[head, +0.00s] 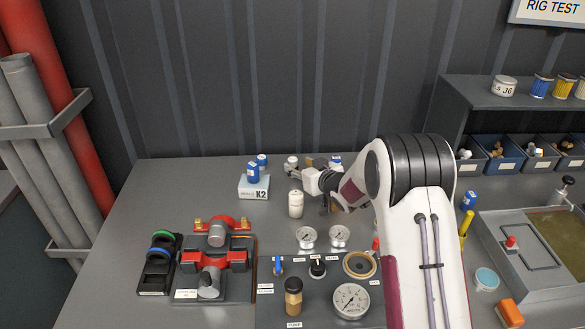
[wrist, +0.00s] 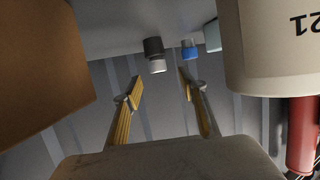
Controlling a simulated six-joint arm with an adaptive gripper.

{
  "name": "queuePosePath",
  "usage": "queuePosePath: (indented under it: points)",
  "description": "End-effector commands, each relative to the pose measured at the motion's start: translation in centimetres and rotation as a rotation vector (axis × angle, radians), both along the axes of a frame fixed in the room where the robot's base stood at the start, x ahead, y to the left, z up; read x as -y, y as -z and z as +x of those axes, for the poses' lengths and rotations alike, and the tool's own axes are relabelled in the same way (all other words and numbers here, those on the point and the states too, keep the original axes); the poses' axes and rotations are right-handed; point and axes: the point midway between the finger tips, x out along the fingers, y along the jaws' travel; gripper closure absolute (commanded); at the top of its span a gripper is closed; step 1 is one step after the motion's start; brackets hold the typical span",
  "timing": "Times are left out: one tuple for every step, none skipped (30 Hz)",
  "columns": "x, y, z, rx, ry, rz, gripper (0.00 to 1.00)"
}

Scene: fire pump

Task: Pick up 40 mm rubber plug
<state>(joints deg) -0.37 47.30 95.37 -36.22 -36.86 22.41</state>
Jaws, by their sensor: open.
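My gripper (wrist: 161,84) is open in the wrist view, with nothing between its yellow-padded fingers. In the head view it (head: 292,171) reaches left over the back of the bench. A small cylinder with a dark part and a pale part (wrist: 155,55) stands beyond the fingers, apart from them; its pale top also shows in the head view (head: 292,160). It may be the rubber plug, but I read no label on it. The wrist view appears upside down, with the bench surface at the top.
A white jar (wrist: 274,50) and a brown block (wrist: 40,65) stand close on either side of my gripper. A blue-and-grey cylinder (wrist: 190,50) is farther back. The K2 block (head: 254,187) bears a blue can (head: 253,172). Gauges and a red-handled fixture (head: 215,260) fill the front.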

Motion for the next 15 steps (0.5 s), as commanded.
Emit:
queuePosePath:
  points:
    - [0.0,0.0,0.0,0.0,0.0,0.0,0.58]
    - [0.0,0.0,0.0,0.0,0.0,0.0,0.58]
    - [0.0,0.0,0.0,0.0,0.0,0.0,0.58]
    - [0.0,0.0,0.0,0.0,0.0,0.0,0.58]
    - [0.0,0.0,0.0,0.0,0.0,0.0,0.58]
    - [0.0,0.0,0.0,0.0,0.0,0.0,0.58]
    - [0.0,0.0,0.1,0.0,0.0,0.0,0.58]
    - [0.0,0.1,0.1,0.0,0.0,0.0,0.58]
    - [-0.1,0.1,0.2,0.0,0.0,0.0,0.58]
    - [-0.1,0.2,0.3,0.0,0.0,0.0,0.58]
    - [-0.1,0.2,0.5,0.0,0.0,0.0,0.58]
    - [-0.2,0.3,0.7,0.0,0.0,0.0,0.58]
    - [-0.3,0.4,0.9,0.0,0.0,0.0,0.58]
    - [-0.3,0.5,1.0,0.0,0.0,0.0,0.58]
    - [-0.4,0.7,1.3,0.0,0.0,0.0,0.58]
